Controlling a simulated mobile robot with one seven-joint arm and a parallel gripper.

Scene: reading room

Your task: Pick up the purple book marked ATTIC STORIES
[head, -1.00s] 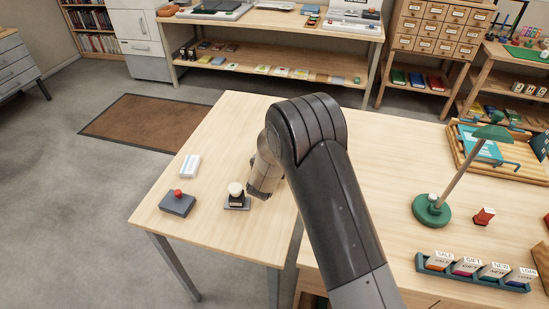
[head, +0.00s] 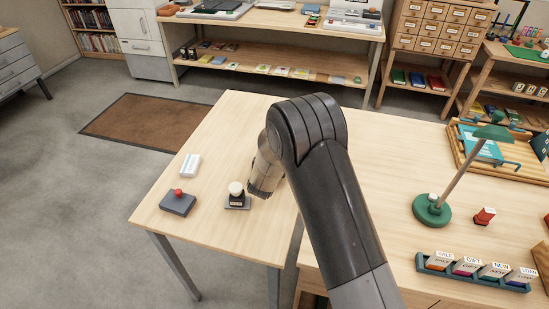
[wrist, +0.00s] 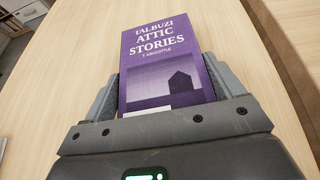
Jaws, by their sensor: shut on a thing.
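The purple book (wrist: 165,60) shows in the wrist view, its cover reading TALBUZI ATTIC STORIES over a picture of a dark house. My gripper (wrist: 170,92) is shut on it, one finger along each side edge. The book's lower edge is hidden by the gripper body. I cannot tell whether the book touches the table or is lifted. In the head view my gripper (head: 262,185) points down over the left table, partly behind my arm, and the book is hidden there.
On the left table (head: 225,130) stand a stamp (head: 237,197) close beside my gripper, a grey box with a red knob (head: 178,202) and a white block (head: 190,166). A green lamp (head: 432,210) and a rack of labelled cards (head: 476,272) stand on the right table.

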